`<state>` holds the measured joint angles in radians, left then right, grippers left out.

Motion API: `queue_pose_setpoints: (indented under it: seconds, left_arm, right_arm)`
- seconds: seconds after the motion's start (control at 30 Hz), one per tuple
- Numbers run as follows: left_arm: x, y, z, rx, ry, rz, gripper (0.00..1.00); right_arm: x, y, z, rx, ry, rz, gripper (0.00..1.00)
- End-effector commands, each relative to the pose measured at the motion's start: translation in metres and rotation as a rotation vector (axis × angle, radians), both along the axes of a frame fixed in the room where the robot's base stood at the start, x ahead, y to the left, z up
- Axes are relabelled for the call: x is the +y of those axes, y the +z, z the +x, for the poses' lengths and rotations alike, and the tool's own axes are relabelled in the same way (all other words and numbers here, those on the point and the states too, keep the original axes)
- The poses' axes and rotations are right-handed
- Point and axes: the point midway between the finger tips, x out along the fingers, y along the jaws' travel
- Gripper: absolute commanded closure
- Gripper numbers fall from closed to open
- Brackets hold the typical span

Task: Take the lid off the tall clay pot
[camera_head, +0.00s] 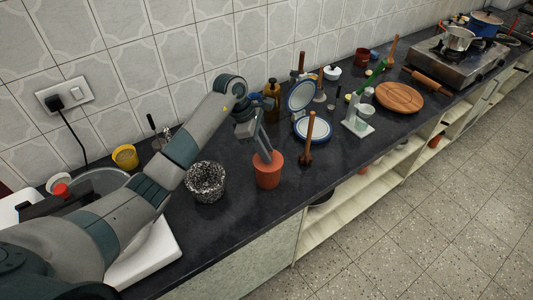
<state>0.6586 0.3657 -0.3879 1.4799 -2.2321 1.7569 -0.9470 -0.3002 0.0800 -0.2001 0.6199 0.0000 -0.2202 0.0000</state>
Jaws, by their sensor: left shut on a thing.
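The tall clay pot (268,177) is a reddish-orange vessel standing upright near the front edge of the dark counter. My left gripper (265,154) reaches down from above to the top of the pot. Its fingers are closed on the lid at the pot's top; the lid is small and partly hidden by the fingers. I cannot tell whether the lid is seated on the rim or slightly raised. My right gripper is not in view.
A speckled black-and-white bin (205,182) stands left of the pot. A wooden pestle-like tool (308,138) and a blue-rimmed dish (312,128) are to the right. A round wooden board (399,97) and a stove (458,60) lie farther right. The counter's front edge is close.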

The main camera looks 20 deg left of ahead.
Motion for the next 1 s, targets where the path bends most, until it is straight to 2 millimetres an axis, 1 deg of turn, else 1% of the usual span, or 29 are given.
queue_pose_setpoints:
  seconds: [0.17,0.37,0.4,0.8,1.0]
  left_arm:
    - [0.001,0.01,0.001,-0.004,-0.002,0.002,0.98]
    - [0.001,0.037,0.001,-0.006,0.0,0.003,0.98]
    - [-0.008,0.041,-0.003,-0.006,-0.005,0.0,0.98]
    - [-0.074,0.086,-0.039,-0.005,-0.004,0.0,0.98]
    - [-0.095,0.102,-0.051,-0.002,-0.002,-0.001,0.98]
  right_arm:
    - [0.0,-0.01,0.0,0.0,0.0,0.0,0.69]
    - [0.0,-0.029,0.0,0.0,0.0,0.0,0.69]
    - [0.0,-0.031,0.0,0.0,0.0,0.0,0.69]
    - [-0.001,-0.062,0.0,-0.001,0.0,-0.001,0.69]
    - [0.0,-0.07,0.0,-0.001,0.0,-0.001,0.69]
